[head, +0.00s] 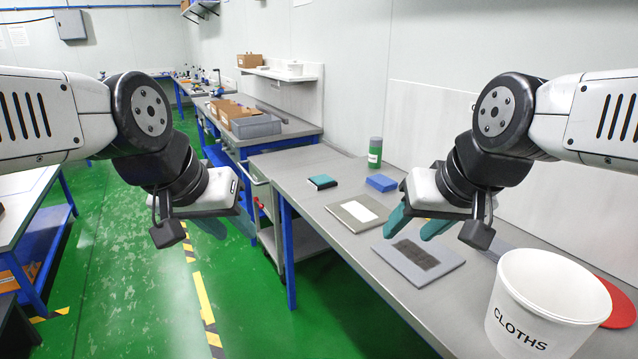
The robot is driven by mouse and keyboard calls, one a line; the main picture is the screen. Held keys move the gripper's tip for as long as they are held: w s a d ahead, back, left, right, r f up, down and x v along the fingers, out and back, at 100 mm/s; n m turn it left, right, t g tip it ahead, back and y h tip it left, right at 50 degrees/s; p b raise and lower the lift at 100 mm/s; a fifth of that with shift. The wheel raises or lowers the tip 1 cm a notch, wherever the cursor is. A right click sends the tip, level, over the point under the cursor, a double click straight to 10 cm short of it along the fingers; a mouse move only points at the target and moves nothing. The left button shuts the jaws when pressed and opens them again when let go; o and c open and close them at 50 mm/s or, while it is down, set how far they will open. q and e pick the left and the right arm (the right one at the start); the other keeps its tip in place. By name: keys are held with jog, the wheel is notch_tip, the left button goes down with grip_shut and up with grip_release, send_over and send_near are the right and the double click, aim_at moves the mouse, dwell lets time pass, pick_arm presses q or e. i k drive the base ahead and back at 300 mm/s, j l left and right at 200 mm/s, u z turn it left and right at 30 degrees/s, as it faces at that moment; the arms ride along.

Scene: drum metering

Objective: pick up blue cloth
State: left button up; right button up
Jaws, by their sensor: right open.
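A blue folded cloth (381,183) lies flat on the grey workbench (300,163), towards its back edge by the wall. My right gripper (418,226) is open and empty, with its teal fingers apart. It hangs in front of and to the right of the blue cloth, above a grey mat, and does not touch the cloth. My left gripper (228,224) looks open and empty over the green floor, left of the bench. A white bucket (545,300) marked CLOTHS stands at the bench's near right.
A green bottle (375,152) stands behind the cloth. A teal and black block (322,182), a board with a white label (357,212) and a grey mat with a dark patch (417,262) lie nearby. A red disc (617,302) lies behind the bucket.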

aim_at(381, 182)
jog(key=z, duration=0.3)
jog(key=i+j+z, duration=0.45)
jog(key=z, duration=0.3)
jog(key=i+j+z, duration=0.1)
jog(key=j, duration=0.3)
jog(key=i+j+z, duration=0.1)
jog(key=j, duration=0.3)
jog(key=i+j, duration=0.25)
jog(key=j, duration=0.2)
jog(key=i+j+z, duration=0.15)
jog(key=j, duration=0.25)
jog(key=i+j+z, duration=0.1)
jog(key=j, duration=0.35)
jog(key=i+j, duration=0.1)
jog(key=j, duration=0.3)
jog(key=i+j, duration=0.1)
jog(key=j, duration=0.25)
jog(key=i+j, duration=0.1)
jog(key=j, duration=0.3)
jog(key=i+j, duration=0.15)
jog(key=j, duration=0.2)
